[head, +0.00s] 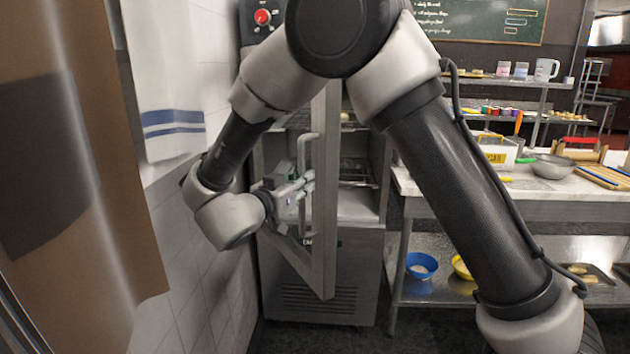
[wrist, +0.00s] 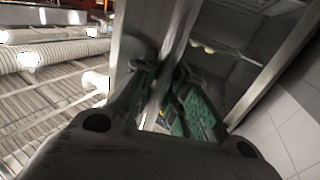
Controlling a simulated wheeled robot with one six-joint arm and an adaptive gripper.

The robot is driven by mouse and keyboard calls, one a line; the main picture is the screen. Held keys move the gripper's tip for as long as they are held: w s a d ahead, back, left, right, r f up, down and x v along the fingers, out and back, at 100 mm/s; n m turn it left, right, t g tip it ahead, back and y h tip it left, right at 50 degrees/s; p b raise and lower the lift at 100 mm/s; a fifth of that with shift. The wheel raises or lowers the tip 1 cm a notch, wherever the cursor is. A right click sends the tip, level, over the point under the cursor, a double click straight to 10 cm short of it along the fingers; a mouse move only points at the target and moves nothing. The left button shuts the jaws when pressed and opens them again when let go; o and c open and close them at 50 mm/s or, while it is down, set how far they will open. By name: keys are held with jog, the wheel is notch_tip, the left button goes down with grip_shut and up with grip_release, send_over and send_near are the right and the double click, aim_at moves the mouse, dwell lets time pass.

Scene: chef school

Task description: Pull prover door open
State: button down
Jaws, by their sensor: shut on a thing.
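The prover (head: 345,303) is a steel cabinet against the back wall, with wire racks showing inside. Its framed door (head: 326,190) stands partly open and swings out toward me. A vertical bar handle (head: 301,150) is on the door. My gripper (head: 303,187) is shut on the handle at about its middle, reaching in from the left. In the wrist view the green-padded fingers (wrist: 172,98) close around the handle area, and the open cabinet shows at upper right. The fingers hide the exact contact.
A tiled wall (head: 195,265) with a hanging towel (head: 168,85) is close on the left, beside my arm.

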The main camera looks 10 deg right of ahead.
jog(key=shift+s+a+f, duration=0.1)
jog(key=shift+s+a, duration=0.1)
jog(key=shift+a, duration=0.4)
jog(key=shift+s+a, duration=0.2)
jog(key=shift+a, duration=0.4)
jog(key=c, duration=1.4)
grip_release()
